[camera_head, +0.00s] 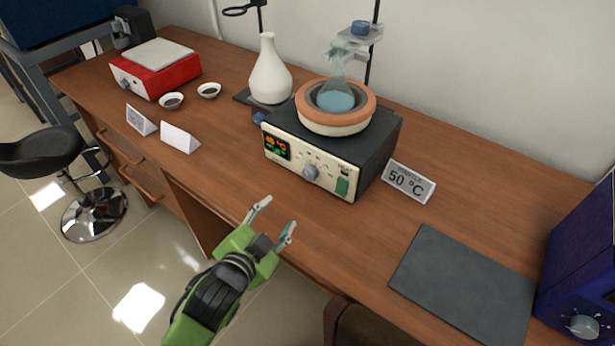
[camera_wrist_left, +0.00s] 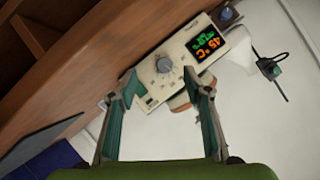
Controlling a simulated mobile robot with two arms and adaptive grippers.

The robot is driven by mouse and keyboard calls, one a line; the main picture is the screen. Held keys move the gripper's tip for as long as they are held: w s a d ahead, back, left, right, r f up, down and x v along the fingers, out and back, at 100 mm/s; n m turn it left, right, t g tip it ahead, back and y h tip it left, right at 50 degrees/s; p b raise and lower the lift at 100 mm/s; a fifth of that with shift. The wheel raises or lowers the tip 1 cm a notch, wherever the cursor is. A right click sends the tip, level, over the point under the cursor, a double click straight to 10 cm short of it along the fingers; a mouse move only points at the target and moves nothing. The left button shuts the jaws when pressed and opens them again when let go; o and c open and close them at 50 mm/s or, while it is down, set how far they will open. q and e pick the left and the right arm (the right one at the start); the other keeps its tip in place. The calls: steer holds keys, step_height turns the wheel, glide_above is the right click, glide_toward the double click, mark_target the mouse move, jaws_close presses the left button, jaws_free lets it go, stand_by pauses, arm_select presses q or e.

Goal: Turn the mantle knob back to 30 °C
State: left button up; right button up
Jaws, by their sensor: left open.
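The mantle knob (camera_head: 310,172) is a round grey dial on the cream front panel of the heating mantle (camera_head: 372,135). It also shows in the left wrist view (camera_wrist_left: 164,65), just beyond the fingertips. The display (camera_head: 276,148) beside it is lit in orange and green; in the left wrist view the display (camera_wrist_left: 207,44) reads about 45 °C. My left gripper (camera_head: 275,220) is open and empty in front of the mantle, below and left of the knob and apart from it. It also shows open in the left wrist view (camera_wrist_left: 166,88). My right gripper is not in view.
A flask with blue liquid (camera_head: 336,100) sits in the mantle's bowl. A "50 °C" sign (camera_head: 408,181) stands right of the mantle. A dark mat (camera_head: 462,283) and a blue furnace (camera_head: 585,265) are farther right. A white flask (camera_head: 270,75) stands behind left.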

mark_target(309, 175)
arm_select(q)
steer(key=shift+m+t+h, duration=0.4)
steer(key=shift+m+h, duration=0.3)
steer(key=shift+m, duration=0.1)
steer(key=r+x, duration=0.1)
steer(key=x, duration=0.4)
steer(key=d+x, duration=0.1)
steer(key=x, duration=0.4)
steer(key=r+x, duration=0.1)
steer(key=x, duration=0.4)
steer(key=shift+w+d+r, duration=0.25)
steer(key=shift+d, duration=0.15)
steer(key=c, duration=1.1)
